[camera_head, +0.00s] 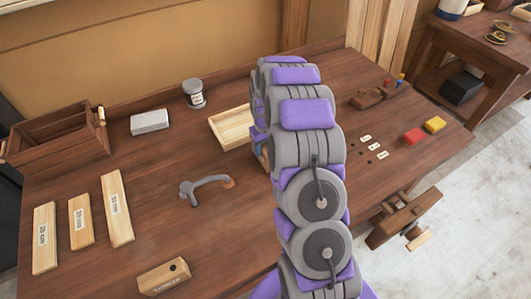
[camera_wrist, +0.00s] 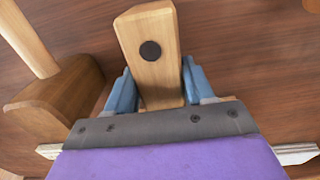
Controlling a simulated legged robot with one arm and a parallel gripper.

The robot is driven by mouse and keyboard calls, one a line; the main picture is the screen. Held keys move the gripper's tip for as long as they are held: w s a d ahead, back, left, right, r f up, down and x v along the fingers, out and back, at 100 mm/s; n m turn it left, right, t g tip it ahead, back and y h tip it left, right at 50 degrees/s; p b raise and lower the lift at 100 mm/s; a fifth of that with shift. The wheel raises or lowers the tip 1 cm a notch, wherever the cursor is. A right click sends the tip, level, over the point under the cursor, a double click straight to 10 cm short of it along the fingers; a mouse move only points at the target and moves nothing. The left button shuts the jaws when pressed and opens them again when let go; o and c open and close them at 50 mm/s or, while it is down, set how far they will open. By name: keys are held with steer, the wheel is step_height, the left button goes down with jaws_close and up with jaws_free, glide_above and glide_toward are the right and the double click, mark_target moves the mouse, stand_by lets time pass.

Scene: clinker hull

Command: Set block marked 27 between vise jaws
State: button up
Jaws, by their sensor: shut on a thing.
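A pale wooden block (camera_wrist: 150,55) with a black dot is held between the two blue fingers of my gripper (camera_wrist: 155,88) in the wrist view. No number shows on its visible face. In the head view my arm hides most of my gripper and the block. The wooden vise (camera_head: 400,218) is at the right front edge of the bench, with a pale handle below; its jaw gap is not clear. Another wooden block (camera_head: 163,277) with a dark dot and an unreadable mark lies at the front left of the bench.
Labelled planks (camera_head: 115,210), a toolbox (camera_head: 60,138), a grey-white block (camera_head: 149,121), a jar (camera_head: 193,93), a shallow tray (camera_head: 229,127) and a grey curved tool (camera_head: 205,184) occupy the bench (camera_head: 225,235). A brown wooden piece with a pale rod (camera_wrist: 50,98) is left of my gripper.

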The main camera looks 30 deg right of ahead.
steer(key=shift+a+r, duration=0.1)
steer(key=shift+a, duration=0.45)
steer(key=c, duration=0.4)
steer(key=shift+o, duration=0.2)
steer(key=shift+d+r, duration=0.15)
steer(key=shift+d, duration=0.35)
steer(key=shift+d+r, duration=0.25)
steer(key=shift+r, duration=0.35)
steer(key=shift+a+r+p, duration=0.15)
steer(key=shift+r+p, duration=0.05)
steer(key=shift+r, duration=0.35)
steer(key=shift+a+r+p, duration=0.15)
steer(key=shift+r, duration=0.4)
steer(key=s+r+p, duration=0.1)
steer(key=s, duration=1.5)
steer(key=shift+r, duration=0.1)
